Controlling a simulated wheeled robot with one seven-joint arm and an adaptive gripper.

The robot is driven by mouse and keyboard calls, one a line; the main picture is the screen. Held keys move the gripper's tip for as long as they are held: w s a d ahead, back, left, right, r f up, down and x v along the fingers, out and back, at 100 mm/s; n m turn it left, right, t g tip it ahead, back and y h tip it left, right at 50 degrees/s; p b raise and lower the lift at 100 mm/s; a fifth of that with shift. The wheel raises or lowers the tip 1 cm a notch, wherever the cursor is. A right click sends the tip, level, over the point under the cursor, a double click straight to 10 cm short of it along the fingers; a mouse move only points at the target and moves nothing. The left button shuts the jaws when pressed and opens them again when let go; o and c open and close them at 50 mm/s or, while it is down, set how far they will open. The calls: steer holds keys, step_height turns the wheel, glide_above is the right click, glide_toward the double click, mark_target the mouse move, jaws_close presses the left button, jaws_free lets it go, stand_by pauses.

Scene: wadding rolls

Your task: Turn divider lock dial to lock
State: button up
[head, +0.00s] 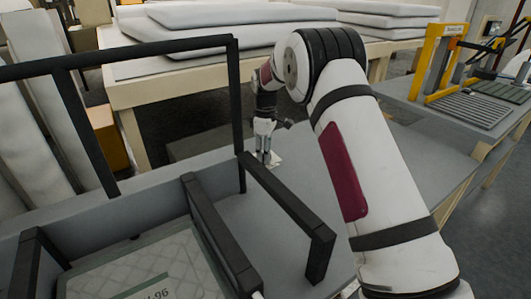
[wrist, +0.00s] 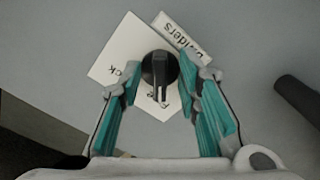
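The divider lock dial (wrist: 159,68) is a black round knob with a raised grip bar, which runs roughly up and down in the wrist view. It sits on a white card (wrist: 112,52) with "ck" readable to its left and more lettering, partly hidden, below it. A label strip (wrist: 184,36) reading "Dividers", partly covered, lies above right. In the head view my gripper (head: 264,153) points down over the card (head: 274,159); the dial is hidden there.
A black rail frame (head: 290,205) stands on the grey surface before my arm, near a quilted pack (head: 140,275). A table (head: 150,90) with white wadding stands behind. A yellow-framed device (head: 430,65) is at right. A dark cylinder (wrist: 298,97) lies right of the dial.

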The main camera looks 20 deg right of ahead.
jaws_close()
steer(key=m, duration=0.8)
steer(key=shift+s+a, duration=0.1)
steer(key=shift+a, duration=0.05)
steer(key=m, duration=0.4)
steer(key=shift+a+m, duration=0.15)
steer(key=shift+m, duration=1.75)
